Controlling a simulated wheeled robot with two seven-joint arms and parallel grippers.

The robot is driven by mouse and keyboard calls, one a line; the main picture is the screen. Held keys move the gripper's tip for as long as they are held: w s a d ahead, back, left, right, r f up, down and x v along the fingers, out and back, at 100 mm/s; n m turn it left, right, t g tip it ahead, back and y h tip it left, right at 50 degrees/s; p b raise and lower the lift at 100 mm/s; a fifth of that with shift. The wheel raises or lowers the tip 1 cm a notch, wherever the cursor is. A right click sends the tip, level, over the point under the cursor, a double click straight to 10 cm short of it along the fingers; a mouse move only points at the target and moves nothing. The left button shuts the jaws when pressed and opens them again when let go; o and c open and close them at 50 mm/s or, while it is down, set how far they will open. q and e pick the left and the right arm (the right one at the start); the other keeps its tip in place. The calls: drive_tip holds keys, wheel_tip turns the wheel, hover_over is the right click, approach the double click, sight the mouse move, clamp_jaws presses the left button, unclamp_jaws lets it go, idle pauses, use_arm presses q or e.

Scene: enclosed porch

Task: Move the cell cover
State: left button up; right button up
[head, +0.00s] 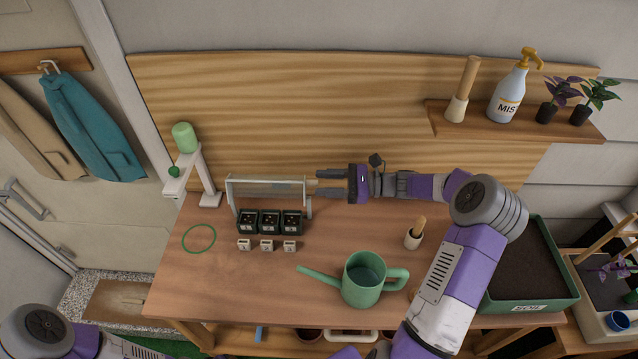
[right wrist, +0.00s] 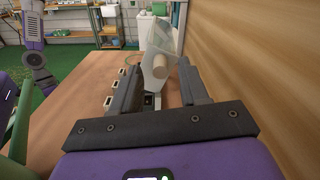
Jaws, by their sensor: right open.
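The cell cover (head: 268,191), a clear panel in a pale frame, stands upright on the wooden table behind a row of black cells (head: 269,222). A short wooden handle (head: 312,183) sticks out from its right end. My right gripper (head: 321,181) is open and level with this handle, coming from the right. In the right wrist view the handle (right wrist: 158,75) shows end-on between the two fingers, with the clear cover (right wrist: 156,48) behind it. I cannot tell whether the fingers touch it. Only part of my left arm shows; its gripper is out of view.
Small white tags (head: 266,245) lie before the cells. A green watering can (head: 362,280) and a wooden-handled tool (head: 414,234) stand nearer. A green ring (head: 199,239) and a white stand (head: 205,180) are left. A wooden backboard (head: 330,110) rises close behind. The table's front left is clear.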

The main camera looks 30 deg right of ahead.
drive_tip(key=shift+x, duration=0.95)
clamp_jaws()
